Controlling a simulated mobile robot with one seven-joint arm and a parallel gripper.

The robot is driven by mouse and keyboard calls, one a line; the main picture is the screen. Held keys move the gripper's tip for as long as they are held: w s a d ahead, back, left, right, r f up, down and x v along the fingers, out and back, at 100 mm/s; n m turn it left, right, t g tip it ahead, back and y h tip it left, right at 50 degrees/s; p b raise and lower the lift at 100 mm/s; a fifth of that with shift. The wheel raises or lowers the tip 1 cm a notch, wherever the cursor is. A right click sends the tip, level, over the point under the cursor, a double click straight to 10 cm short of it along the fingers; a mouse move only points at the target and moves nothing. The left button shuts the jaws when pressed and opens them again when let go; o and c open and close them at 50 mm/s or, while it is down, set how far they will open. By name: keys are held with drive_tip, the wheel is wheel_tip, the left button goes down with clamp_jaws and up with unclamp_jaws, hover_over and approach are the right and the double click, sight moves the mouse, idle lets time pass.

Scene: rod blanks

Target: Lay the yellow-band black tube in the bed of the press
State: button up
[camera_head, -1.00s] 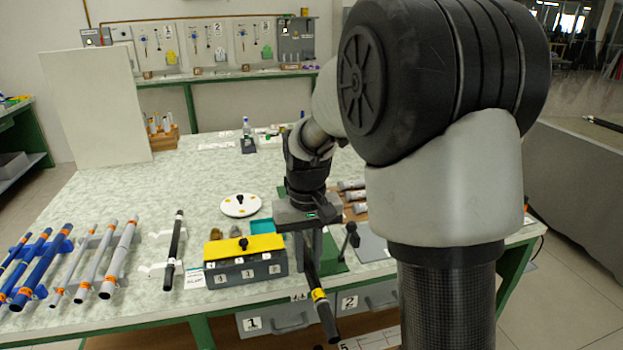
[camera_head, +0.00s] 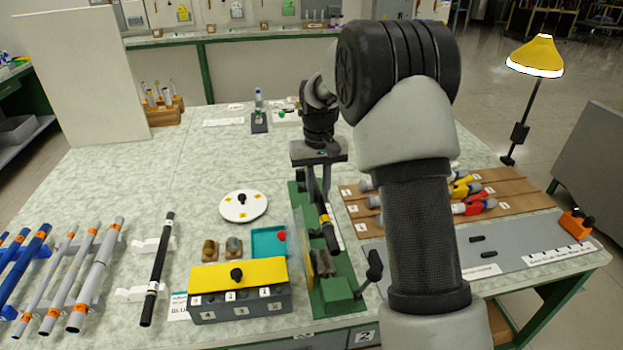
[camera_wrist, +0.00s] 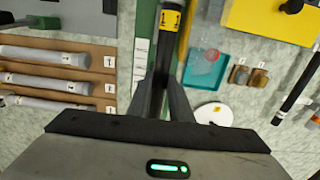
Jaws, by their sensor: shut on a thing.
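The yellow-band black tube (camera_head: 331,235) is held by my gripper (camera_head: 319,192), which is shut on it. In the wrist view the tube (camera_wrist: 157,101) runs between the fingers (camera_wrist: 161,106), with its yellow band (camera_wrist: 170,20) marked 1 near the top edge. The press (camera_head: 338,292) has a green base, a clear upright shield and a dark lever at its front right. The tube is over the press, roughly along its length, slanting in the picture. I cannot tell whether it touches the bed, which is partly hidden by the tube and my gripper.
A yellow-topped grey box (camera_head: 240,302) and a teal tray (camera_head: 268,241) stand left of the press. Another black tube (camera_head: 158,268) lies on white holders farther left. A brown board (camera_head: 400,222) with grey tubes and a grey mat (camera_head: 530,251) lie to the right.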

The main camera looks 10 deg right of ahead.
drive_tip(key=w+f+p, duration=0.1)
drive_tip(key=w+f, duration=0.5)
drive_tip(key=w, duration=0.4)
drive_tip(key=shift+w+p, duration=0.2)
drive_tip(key=shift+p, duration=0.15)
drive_tip(key=shift+f+b, duration=1.4)
drive_tip(key=shift+f, duration=1.5)
drive_tip(key=shift+f+b, duration=0.4)
drive_tip(key=shift+f, duration=0.4)
drive_tip(key=o, duration=0.9)
drive_tip(key=shift+r, duration=0.1)
